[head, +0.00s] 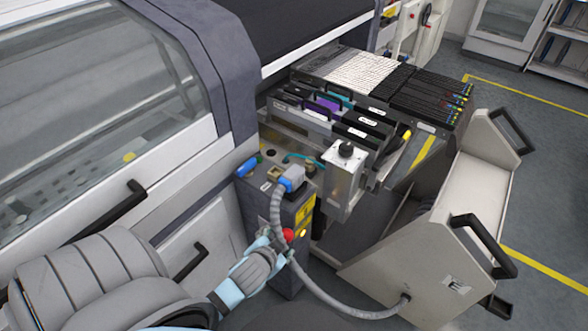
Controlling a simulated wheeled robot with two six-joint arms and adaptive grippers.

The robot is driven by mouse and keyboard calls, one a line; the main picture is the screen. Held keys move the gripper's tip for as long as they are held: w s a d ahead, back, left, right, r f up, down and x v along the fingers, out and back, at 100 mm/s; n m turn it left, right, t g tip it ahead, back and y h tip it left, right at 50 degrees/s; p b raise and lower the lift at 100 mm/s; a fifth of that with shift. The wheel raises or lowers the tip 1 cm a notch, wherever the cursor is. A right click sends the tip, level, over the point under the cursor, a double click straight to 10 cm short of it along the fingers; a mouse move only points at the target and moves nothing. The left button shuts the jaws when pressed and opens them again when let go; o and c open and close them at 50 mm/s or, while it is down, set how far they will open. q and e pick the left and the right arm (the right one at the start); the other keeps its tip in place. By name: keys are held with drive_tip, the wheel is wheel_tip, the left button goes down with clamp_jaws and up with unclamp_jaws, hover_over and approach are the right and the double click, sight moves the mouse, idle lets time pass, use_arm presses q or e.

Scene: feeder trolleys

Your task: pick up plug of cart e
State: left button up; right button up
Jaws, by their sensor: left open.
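The plug (290,180) is a grey and blue connector sitting at the top of a dark machine post. A thick grey cable (325,299) arches down from it and runs to the front panel of a beige cart (425,262). No letter can be read on this cart. My left gripper (277,243) is open, low in front of the post and below the plug. Its fingers are close to the cable's hanging part; I cannot tell whether they touch it. My right gripper is not in view.
A red button (289,235) and a yellow label (304,210) are on the post near my left gripper. Feeders (372,130) fill the machine bay behind. Grey floor is free at the far right.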

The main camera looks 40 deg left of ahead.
use_arm(q)
drive_tip(key=w+d+r+m+t+h, duration=0.1)
drive_tip(key=w+r+m+t, duration=0.35)
drive_tip(key=r, duration=0.65)
drive_tip(key=w+r+m+t, duration=0.2)
drive_tip(key=w+r+t, duration=0.3)
drive_tip(key=w+r, duration=0.45)
drive_tip(key=s+d+r+m+h, duration=0.1)
drive_tip(key=d+r+m+h, duration=1)
drive_tip(key=r+m+h, duration=0.5)
drive_tip(key=m+g+y+b, duration=0.2)
drive_tip(key=m+g+y, duration=0.9)
drive_tip(key=g+y, duration=0.3)
approach(292, 173)
drive_tip(key=b+x, duration=0.7)
drive_tip(key=shift+w+a, duration=0.2)
drive_tip(key=shift+w, duration=0.1)
drive_tip(key=shift+w+f, duration=0.15)
drive_tip(key=f, duration=0.1)
drive_tip(key=f+b, duration=0.2)
drive_tip(key=f, duration=0.1)
drive_tip(key=shift+w, duration=0.25)
drive_tip(key=shift+w+f, duration=0.2)
drive_tip(key=shift+f, duration=0.05)
drive_tip(key=shift+w, duration=0.1)
